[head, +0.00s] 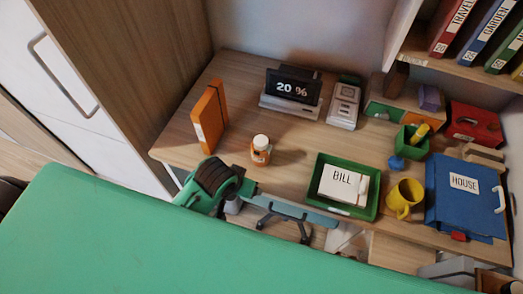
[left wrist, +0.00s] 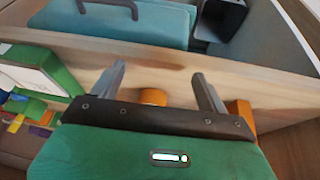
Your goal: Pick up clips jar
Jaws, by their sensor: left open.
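An orange jar with a white lid (head: 261,150) stands upright on the wooden desk in the head view. It matches the clips jar best, though its label is too small to read. My left gripper (head: 246,187) is just in front of it, at the desk's near edge, and not around it. In the left wrist view the two fingers (left wrist: 160,70) are spread with nothing held between them. A round orange piece (left wrist: 153,97), perhaps the jar, shows low between them, partly hidden by the gripper body. My right gripper is not in view.
On the desk (head: 200,105) an orange box (head: 209,116) stands left of the jar. A green tray (head: 325,202) with a BILL card is to its right. A display reading 20 % (head: 291,87) stands behind. Bare desk surrounds the jar. A yellow mug (head: 404,197) is farther right.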

